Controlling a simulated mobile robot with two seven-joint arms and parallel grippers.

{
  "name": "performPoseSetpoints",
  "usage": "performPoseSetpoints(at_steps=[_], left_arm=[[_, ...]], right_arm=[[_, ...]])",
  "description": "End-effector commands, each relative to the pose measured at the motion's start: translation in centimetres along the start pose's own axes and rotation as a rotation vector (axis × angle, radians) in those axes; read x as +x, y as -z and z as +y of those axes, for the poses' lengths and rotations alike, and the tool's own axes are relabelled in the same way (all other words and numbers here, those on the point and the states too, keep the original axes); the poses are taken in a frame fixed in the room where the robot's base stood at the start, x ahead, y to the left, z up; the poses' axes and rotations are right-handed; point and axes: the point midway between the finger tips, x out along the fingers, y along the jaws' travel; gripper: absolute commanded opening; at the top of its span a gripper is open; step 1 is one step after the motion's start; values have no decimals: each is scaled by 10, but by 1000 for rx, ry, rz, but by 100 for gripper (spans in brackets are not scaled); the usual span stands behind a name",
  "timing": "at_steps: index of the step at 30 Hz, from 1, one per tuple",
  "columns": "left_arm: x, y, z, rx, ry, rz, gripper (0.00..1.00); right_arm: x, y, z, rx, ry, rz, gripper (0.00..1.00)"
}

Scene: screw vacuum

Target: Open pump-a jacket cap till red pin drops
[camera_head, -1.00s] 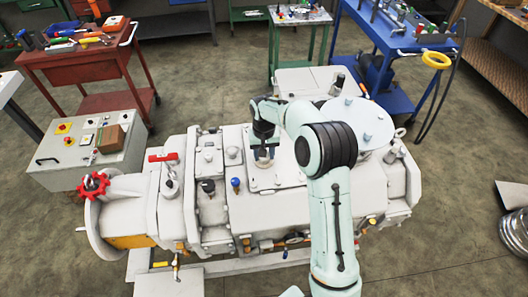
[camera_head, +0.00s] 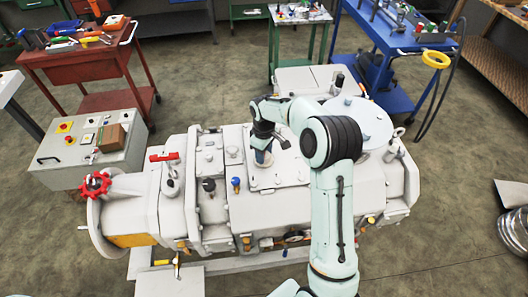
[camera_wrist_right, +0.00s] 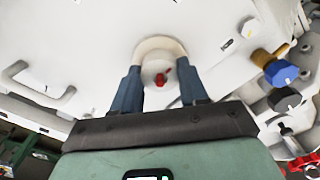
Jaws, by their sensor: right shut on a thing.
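The pump (camera_head: 215,215) is a long light-grey machine across the middle of the head view. My right gripper (camera_head: 263,159) points down at a small fitting on its flat top plate. In the right wrist view the two blue-grey fingers (camera_wrist_right: 160,88) are shut on a round white cap (camera_wrist_right: 158,66), one on each side. A small red pin (camera_wrist_right: 162,78) shows on the cap between the fingers. Whether the pin is raised or dropped I cannot tell. In the head view the cap is mostly hidden by the gripper. My left gripper is not in view.
A blue-capped fitting (camera_head: 236,184) and a dark one (camera_head: 208,186) stand left of the gripper. A red-handled valve (camera_head: 164,156) and a red handwheel (camera_head: 95,185) are further left. A bar handle (camera_wrist_right: 38,90) shows in the wrist view.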

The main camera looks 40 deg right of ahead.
Motion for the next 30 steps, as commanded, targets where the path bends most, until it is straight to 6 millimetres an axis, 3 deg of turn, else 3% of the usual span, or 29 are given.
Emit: performPoseSetpoints(at_steps=[10,25,26,27,28,30], left_arm=[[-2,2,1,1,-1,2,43],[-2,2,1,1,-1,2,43],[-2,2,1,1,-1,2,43],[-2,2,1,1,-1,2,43],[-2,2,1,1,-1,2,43],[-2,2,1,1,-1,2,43]], right_arm=[[3,-1,-2,-124,5,-5,13],[4,-2,-2,-140,7,-7,13],[4,-2,-2,-140,7,-7,50],[4,-2,-2,-140,7,-7,63],[4,-2,-2,-139,6,-6,69],[3,-1,-2,-139,5,-5,69]])
